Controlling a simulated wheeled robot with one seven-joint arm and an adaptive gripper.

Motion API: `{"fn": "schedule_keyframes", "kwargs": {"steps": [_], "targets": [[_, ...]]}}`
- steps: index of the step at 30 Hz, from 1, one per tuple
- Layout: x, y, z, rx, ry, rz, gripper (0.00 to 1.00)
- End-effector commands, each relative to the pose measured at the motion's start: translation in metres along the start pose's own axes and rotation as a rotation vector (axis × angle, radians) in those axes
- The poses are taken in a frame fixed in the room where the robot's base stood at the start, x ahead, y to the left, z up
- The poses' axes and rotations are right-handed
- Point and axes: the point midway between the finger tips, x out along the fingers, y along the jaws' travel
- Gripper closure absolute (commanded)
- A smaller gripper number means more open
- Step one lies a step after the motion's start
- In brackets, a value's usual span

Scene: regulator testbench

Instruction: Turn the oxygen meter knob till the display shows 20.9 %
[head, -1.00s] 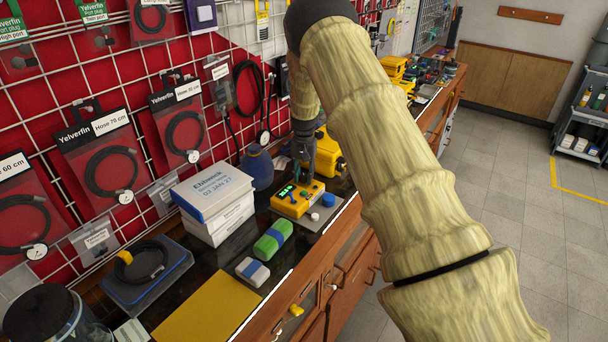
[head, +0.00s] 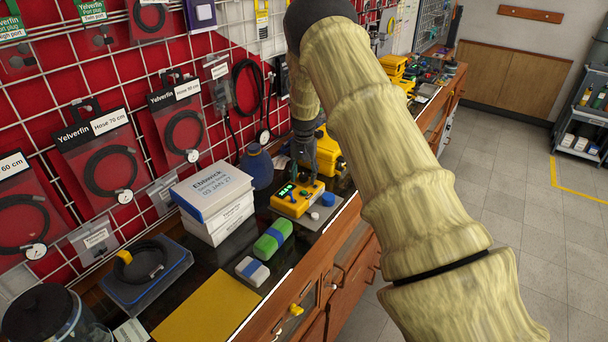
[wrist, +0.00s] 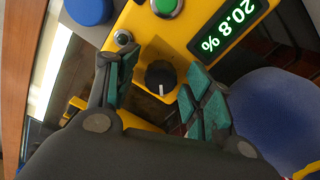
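The yellow oxygen meter (head: 296,199) sits on a grey plate on the bench. In the wrist view its green display (wrist: 228,26) reads 20.8 %, upside down and tilted. The black knob (wrist: 161,76) with a white pointer line is on the meter's face. My gripper (wrist: 158,88) is over the meter, with one teal-padded finger on each side of the knob. The fingers are apart, and gaps show between them and the knob. In the head view my gripper (head: 304,160) hangs above the meter and hides part of its back.
A green button (wrist: 166,7), a metal fitting (wrist: 123,38) and a blue cap (wrist: 88,10) are near the knob. A blue rounded object (wrist: 270,115) is close beside the gripper. White boxes (head: 215,205) and a green-and-blue block (head: 272,238) stand left of the meter.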

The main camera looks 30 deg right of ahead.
Motion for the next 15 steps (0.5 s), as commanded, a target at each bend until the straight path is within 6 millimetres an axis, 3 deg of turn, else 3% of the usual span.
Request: {"fn": "schedule_keyframes", "kwargs": {"steps": [10, 15], "targets": [[-0.005, -0.001, -0.002, 0.000, 0.004, -0.002, 0.47], [-0.022, -0.001, -0.002, -0.001, 0.006, -0.003, 0.47]]}}
